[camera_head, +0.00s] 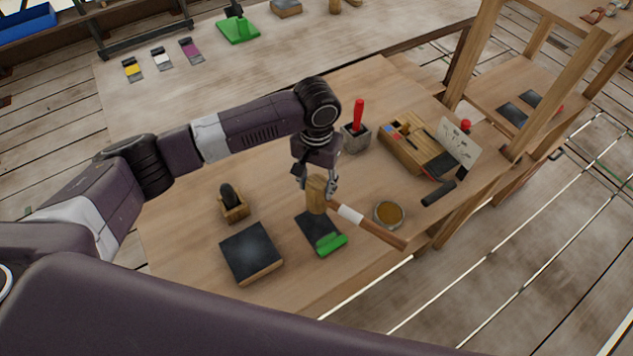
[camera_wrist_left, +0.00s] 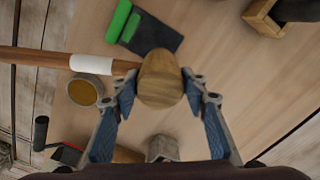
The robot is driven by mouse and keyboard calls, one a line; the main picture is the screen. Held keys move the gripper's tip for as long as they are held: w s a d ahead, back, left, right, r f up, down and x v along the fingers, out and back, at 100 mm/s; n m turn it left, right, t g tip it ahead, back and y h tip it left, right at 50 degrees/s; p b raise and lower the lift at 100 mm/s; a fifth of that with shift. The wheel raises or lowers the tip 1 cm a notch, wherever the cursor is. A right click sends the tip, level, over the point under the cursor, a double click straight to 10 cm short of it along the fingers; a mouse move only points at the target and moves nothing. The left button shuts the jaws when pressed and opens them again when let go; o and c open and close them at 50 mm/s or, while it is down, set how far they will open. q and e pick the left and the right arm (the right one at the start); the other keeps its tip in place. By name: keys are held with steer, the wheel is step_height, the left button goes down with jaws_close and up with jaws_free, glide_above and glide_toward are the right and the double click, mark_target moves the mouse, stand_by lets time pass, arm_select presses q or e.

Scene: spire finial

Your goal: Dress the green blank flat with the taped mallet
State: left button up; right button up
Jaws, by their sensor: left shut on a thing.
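My left gripper (camera_head: 316,187) is shut on the wooden head of the taped mallet (camera_head: 317,195) above the workbench. The mallet's brown handle, with a white tape band (camera_head: 350,214), points right and toward the front. In the left wrist view the mallet head (camera_wrist_left: 160,78) sits between the fingers, with the handle going left. The green blank (camera_head: 331,243) lies at the front end of a dark plate (camera_head: 314,226), below and in front of the mallet head. It shows as green strips (camera_wrist_left: 118,20) in the left wrist view, one strip beside the other. My right gripper is not in view.
A dark-topped block (camera_head: 250,252) and a small wooden holder (camera_head: 233,208) stand to the left. A round tin (camera_head: 388,213) is under the handle's right side. A grey pot with a red tool (camera_head: 357,125) and a wooden tool rack (camera_head: 412,140) stand behind.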

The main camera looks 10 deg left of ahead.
arm_select(q)
step_height(320, 180, down, 4)
steer(key=shift+f+b, duration=0.1)
steer(key=shift+b, duration=0.4)
steer(key=shift+c, duration=0.7)
step_height(320, 180, up, 4)
steer(key=p, duration=0.5)
steer(key=shift+r, duration=0.25)
steer(key=shift+f, duration=0.1)
